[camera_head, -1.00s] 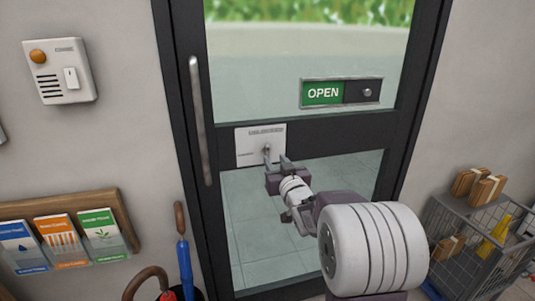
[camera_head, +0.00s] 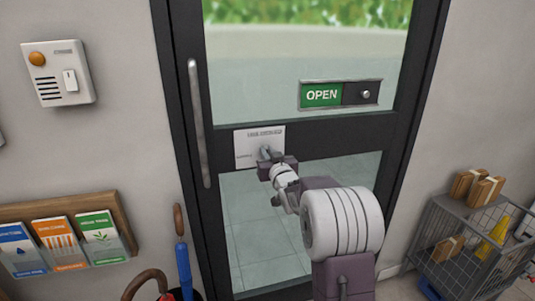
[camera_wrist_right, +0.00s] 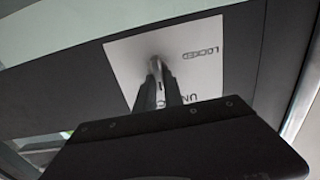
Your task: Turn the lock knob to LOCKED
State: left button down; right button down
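The white lock plate (camera_head: 243,143) is on the dark crossbar of the glass door, below the OPEN sign. Its small print is too small to read in the head view. In the right wrist view the plate (camera_wrist_right: 125,58) shows LOCKED, and a second word starting UN that my gripper partly hides. The grey lock knob (camera_wrist_right: 157,64) stands out from the plate, mostly covered by my fingers. My right gripper (camera_head: 266,152) is at the plate; in the wrist view its two fingers (camera_wrist_right: 159,85) are close together on the knob. My left gripper is not in view.
A long vertical door handle (camera_head: 199,120) is left of the plate. The OPEN slider sign (camera_head: 341,94) is above right. A leaflet rack (camera_head: 62,205) and umbrellas (camera_head: 183,260) are at lower left. A wire basket (camera_head: 470,240) with parcels is at right.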

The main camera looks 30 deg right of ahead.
jog(key=shift+w+a+f+n+b, duration=0.1)
jog(key=shift+a+f+n+b, duration=0.1)
jog(key=shift+n+b, duration=2.5)
jog(key=shift+s+a+f+n+b, duration=0.1)
jog(key=shift+a+f+n+b, duration=0.1)
jog(key=shift+n+b, duration=2.55)
jog(key=shift+w+a+f+n+b, duration=0.1)
jog(key=shift+a+f+n+b, duration=0.1)
jog(key=shift+n+b, duration=2.5)
jog(key=shift+n+p, duration=0.85)
jog(key=shift+n, duration=0.1)
jog(key=c, duration=1.4)
grip_release()
jog(key=shift+c, duration=0.2)
